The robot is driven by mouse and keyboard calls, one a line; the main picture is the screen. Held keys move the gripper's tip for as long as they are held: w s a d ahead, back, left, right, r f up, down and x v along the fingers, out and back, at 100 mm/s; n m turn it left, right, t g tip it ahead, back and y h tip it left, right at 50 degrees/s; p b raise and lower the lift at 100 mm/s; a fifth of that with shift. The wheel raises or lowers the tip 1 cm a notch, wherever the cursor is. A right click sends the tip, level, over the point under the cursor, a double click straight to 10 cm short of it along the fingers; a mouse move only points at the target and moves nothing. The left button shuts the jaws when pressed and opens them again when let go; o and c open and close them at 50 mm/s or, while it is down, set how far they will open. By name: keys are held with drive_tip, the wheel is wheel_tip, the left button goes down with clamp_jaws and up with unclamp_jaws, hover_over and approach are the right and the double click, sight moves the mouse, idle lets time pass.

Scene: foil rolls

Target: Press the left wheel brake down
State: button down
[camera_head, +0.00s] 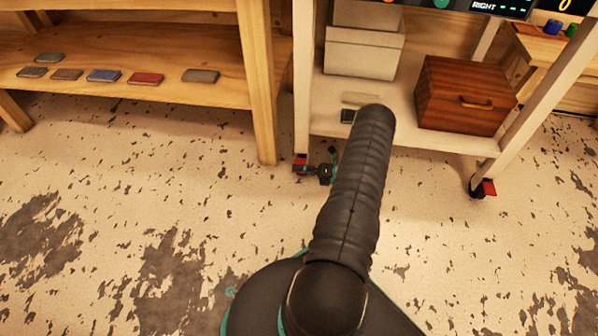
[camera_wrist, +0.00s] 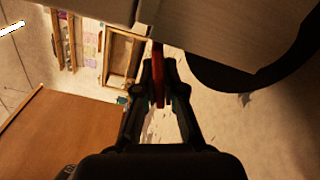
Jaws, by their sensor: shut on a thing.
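The left wheel brake (camera_head: 300,159) is a small red tab at the foot of the cart's left front leg. In the wrist view the red brake (camera_wrist: 158,78) stands between my two fingers. My gripper (camera_head: 313,170) is low by the floor at that leg, its fingers closed on the red tab in the wrist view (camera_wrist: 159,68). A dark round shape, probably the wheel, lies to the right there. In the head view the gripper and leg foot hide most of the left wheel. The brake's exact tilt cannot be told.
The white cart (camera_head: 420,138) carries a brown wooden box (camera_head: 466,95) and pale boxes (camera_head: 362,52). Its right wheel has another red brake (camera_head: 489,187). A wooden shelf (camera_head: 130,50) with several small flat items stands left. The floor in front is clear.

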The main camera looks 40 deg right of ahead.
drive_tip(key=shift+w+d+f+n, duration=0.15)
drive_tip(key=shift+f+n, duration=0.1)
drive_tip(key=shift+n, duration=0.45)
drive_tip(key=c, duration=1.3)
unclamp_jaws()
